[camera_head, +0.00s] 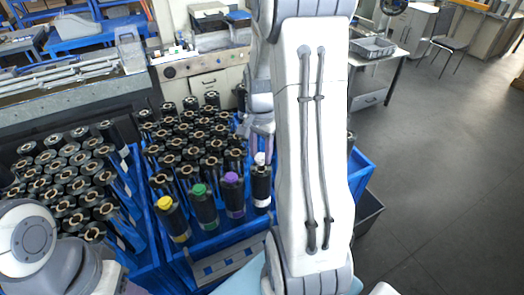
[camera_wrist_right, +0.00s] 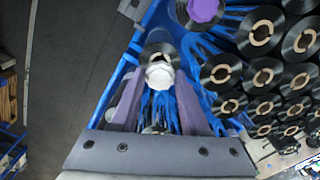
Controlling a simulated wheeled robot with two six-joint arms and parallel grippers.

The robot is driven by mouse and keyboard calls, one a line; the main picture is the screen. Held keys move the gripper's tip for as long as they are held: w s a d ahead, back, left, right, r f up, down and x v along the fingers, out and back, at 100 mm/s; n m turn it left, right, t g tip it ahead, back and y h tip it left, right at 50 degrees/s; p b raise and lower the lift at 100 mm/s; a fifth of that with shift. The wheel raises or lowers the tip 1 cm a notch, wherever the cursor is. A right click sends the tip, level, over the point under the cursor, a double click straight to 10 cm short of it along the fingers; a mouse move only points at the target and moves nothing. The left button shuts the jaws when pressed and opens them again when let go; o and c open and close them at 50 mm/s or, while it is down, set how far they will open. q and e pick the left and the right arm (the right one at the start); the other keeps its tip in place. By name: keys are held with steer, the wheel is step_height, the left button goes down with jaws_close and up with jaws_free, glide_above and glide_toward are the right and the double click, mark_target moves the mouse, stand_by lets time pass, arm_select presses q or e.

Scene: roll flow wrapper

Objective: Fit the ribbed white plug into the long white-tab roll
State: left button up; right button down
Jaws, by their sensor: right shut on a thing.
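The ribbed white plug (camera_wrist_right: 160,75) is held between the fingers of my right gripper (camera_wrist_right: 155,105) in the right wrist view. It also shows as a small white piece (camera_head: 260,158) in the head view, just below my right gripper (camera_head: 262,130). The long white-tab roll (camera_head: 261,187) stands upright right under it, at the right end of the front row. In the wrist view a dark roll end with a brown core (camera_wrist_right: 155,51) shows partly behind the plug. I cannot tell whether plug and roll touch. My left gripper is out of view.
Front-row rolls carry yellow (camera_head: 165,202), green (camera_head: 198,190) and purple (camera_head: 231,179) plugs. Several unplugged black rolls (camera_head: 190,145) crowd behind them in the blue crate (camera_head: 205,246). Another crate of rolls (camera_head: 65,175) stands at left. My right arm hides the crate's right part.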

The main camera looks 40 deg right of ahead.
steer(key=shift+f+b, duration=0.7)
steer(key=shift+f, duration=0.5)
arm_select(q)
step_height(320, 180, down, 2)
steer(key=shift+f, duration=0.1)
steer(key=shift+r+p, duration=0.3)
arm_select(e)
steer(key=shift+a, duration=0.1)
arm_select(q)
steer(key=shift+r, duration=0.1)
arm_select(e)
steer(key=shift+r, duration=0.15)
arm_select(q)
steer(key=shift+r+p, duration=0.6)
steer(key=shift+p, duration=0.1)
arm_select(e)
steer(key=shift+r, duration=0.65)
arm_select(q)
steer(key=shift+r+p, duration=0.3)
arm_select(e)
steer(key=shift+r, duration=0.2)
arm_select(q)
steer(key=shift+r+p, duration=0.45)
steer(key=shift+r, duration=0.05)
arm_select(e)
steer(key=shift+r, duration=0.5)
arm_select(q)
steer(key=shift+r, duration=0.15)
arm_select(e)
steer(key=shift+r, duration=0.1)
